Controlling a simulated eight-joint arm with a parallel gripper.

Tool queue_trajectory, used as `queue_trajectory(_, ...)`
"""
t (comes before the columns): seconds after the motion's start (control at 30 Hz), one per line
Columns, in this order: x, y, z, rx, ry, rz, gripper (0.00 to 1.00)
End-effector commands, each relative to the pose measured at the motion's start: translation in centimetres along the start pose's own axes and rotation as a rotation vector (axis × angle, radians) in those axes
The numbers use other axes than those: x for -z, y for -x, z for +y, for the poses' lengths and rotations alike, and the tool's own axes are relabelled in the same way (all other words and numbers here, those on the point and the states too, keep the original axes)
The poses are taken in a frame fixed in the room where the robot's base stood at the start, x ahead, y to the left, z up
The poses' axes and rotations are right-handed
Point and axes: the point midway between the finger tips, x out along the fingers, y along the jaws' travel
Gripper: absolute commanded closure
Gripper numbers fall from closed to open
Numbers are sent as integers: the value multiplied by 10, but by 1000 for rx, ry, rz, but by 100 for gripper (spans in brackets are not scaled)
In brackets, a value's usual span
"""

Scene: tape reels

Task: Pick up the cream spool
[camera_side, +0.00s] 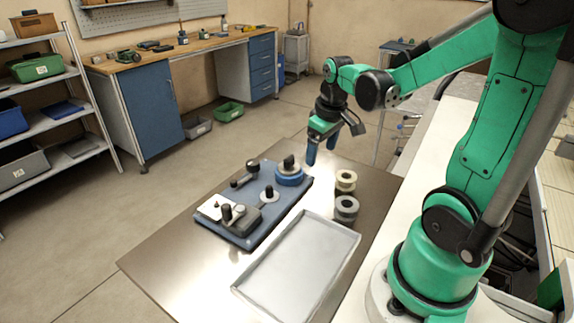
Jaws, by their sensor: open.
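The cream spool (346,180) stands on the table, just behind a grey spool (346,208). My gripper (321,155) hangs above the far end of the table, to the left of the cream spool and higher than it. Its blue fingers point down and are apart, with nothing seen between them. The gripper does not touch the cream spool.
A blue tape device (256,230) with a blue reel (290,174) and posts stands left of the spools. An empty pale tray (299,268) lies in front. The brown table (165,262) is bare at its front left.

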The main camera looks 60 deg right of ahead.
Motion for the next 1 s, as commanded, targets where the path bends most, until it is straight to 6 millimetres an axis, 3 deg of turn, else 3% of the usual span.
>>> queue_trajectory(0.03,-6,-9,18,8,-24,-41,24)
queue_trajectory(0.1,-15,-20,36,26,-39,-92,24)
queue_trajectory(0.3,-34,-37,62,67,-60,-167,24)
queue_trajectory(0.8,-44,-85,61,72,-59,-173,24)
queue_trajectory(1.0,-45,-93,60,72,-59,-173,24)
